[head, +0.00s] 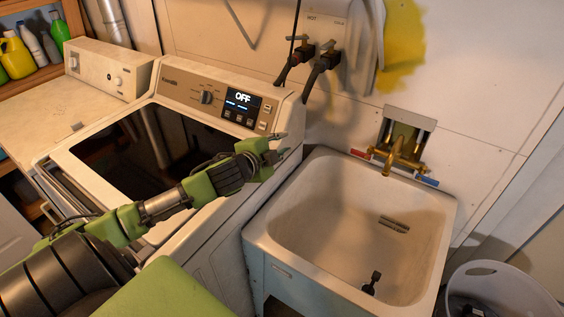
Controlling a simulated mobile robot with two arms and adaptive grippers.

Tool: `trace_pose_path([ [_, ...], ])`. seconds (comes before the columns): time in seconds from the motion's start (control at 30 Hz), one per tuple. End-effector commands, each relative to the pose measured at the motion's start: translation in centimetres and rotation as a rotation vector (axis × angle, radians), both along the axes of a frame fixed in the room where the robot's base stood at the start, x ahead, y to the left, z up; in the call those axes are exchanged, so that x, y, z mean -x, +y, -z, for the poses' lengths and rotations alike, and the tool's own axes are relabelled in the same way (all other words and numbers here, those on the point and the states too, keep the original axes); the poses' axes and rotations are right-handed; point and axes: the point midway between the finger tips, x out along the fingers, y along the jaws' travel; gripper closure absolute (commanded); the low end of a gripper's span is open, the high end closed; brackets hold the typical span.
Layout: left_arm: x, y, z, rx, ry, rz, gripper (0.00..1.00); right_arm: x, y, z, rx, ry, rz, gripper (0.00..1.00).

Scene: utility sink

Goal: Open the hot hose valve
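Two hose valves sit side by side in a wall box (343,22) above the back right of the washer. A dark hose hangs from each. My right gripper is out of view.
The washer (205,82) has a control panel reading OFF. A utility sink (300,170) with a brass faucet (398,155) stands to the right. A white bucket (490,285) is at the lower right. Bottles (17,55) stand on a left shelf. Space before the valves is clear.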

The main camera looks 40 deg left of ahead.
Motion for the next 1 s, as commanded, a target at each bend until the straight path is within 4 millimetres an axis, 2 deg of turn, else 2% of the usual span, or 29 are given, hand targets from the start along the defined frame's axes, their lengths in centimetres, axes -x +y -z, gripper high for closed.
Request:
trace_pose_path([
  [0.2,1.1,-1.1,1.9,0.047,0.037,-0.022,0.76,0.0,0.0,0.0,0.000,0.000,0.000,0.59],
  [0.4,1.5,-1.4,2.5,0.061,0.049,-0.029,0.76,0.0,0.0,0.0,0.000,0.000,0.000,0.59],
  [0.87,1.4,-1.4,2.4,0.060,0.047,-0.029,0.76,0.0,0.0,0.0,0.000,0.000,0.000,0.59],
  [1.0,-0.3,-1.4,1.0,0.035,0.007,-0.004,0.76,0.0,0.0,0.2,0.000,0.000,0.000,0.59],
])
